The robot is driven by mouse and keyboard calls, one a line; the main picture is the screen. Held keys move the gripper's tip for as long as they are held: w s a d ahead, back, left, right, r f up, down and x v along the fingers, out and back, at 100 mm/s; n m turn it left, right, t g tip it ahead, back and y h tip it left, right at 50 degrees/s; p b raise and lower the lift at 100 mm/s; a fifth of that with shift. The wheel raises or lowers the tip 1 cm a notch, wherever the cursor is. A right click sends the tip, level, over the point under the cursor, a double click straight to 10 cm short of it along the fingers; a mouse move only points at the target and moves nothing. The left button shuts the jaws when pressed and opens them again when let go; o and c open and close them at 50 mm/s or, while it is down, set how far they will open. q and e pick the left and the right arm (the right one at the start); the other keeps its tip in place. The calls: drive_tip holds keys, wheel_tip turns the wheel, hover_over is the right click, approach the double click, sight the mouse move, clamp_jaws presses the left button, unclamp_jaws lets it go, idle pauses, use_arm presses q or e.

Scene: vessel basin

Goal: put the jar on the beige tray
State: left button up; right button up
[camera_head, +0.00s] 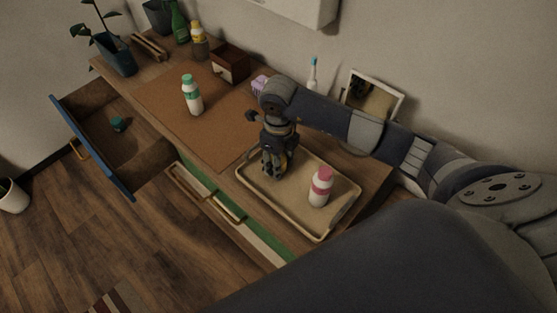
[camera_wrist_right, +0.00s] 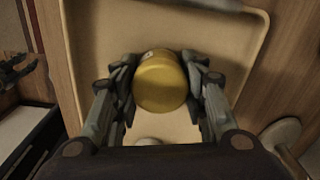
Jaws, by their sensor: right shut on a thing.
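The jar (camera_wrist_right: 162,82) shows a round gold lid in the right wrist view. My right gripper (camera_wrist_right: 161,88) is shut on it, with a finger on each side. In the head view my right gripper (camera_head: 272,166) points down over the left part of the beige tray (camera_head: 318,234), mostly hiding the jar. The tray also fills the background of the wrist view (camera_wrist_right: 95,30). I cannot tell whether the jar touches the tray. A dark shape at the left of the wrist view may be my left gripper (camera_wrist_right: 16,74); its jaws are unclear.
A white bottle with a pink cap (camera_head: 321,187) stands on the tray's right part. A green-capped bottle (camera_head: 192,95) stands on the brown mat (camera_head: 220,139). A picture frame (camera_head: 373,97) leans at the back. A blue-fronted drawer (camera_head: 92,146) is open at left.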

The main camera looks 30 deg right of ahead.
drive_tip(key=o, duration=0.7)
drive_tip(key=shift+f, duration=0.15)
drive_tip(key=shift+c, duration=0.2)
drive_tip(key=o, duration=0.4)
drive_tip(key=shift+o, duration=0.2)
drive_tip(key=shift+r, duration=0.6)
wheel_tip(320, 180, up, 10)
drive_tip(key=shift+f+b, duration=0.1)
drive_tip(key=shift+b, duration=1.05)
drive_tip(key=shift+r, duration=0.7)
drive_tip(key=shift+a, duration=0.1)
